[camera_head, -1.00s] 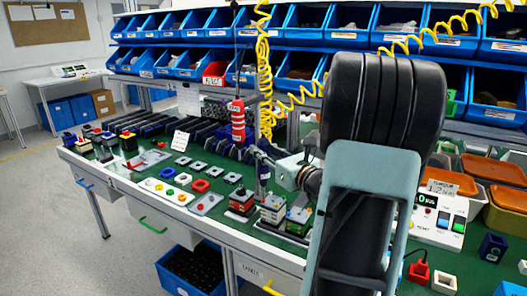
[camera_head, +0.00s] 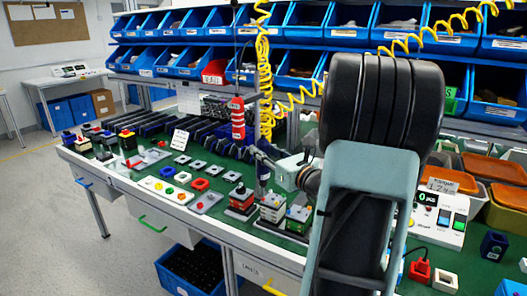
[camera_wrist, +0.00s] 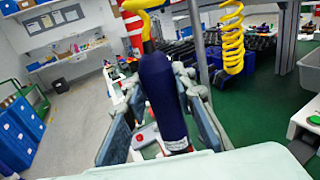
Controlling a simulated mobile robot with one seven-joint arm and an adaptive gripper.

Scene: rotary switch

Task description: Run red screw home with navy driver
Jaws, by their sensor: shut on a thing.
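The navy driver (camera_wrist: 163,95) stands nearly upright between the fingers of my gripper (camera_wrist: 160,105) in the wrist view. The gripper is shut on its body. In the head view the navy driver (camera_head: 264,172) shows as a dark strip below the yellow coiled cord, with my gripper (camera_head: 262,156) around it, above the green bench. Switch assemblies with red and green parts (camera_head: 241,199) stand just below and left of it. A small red item (camera_wrist: 138,137) shows low between the fingers in the wrist view. I cannot make out the red screw or the driver's tip.
A red-and-white striped driver (camera_head: 238,119) hangs close left of the gripper. Yellow coiled cords (camera_head: 265,85) hang above. Blue bins (camera_head: 300,65) line the back. A counter box (camera_head: 438,215) and orange-lidded bins (camera_head: 485,170) stand at right.

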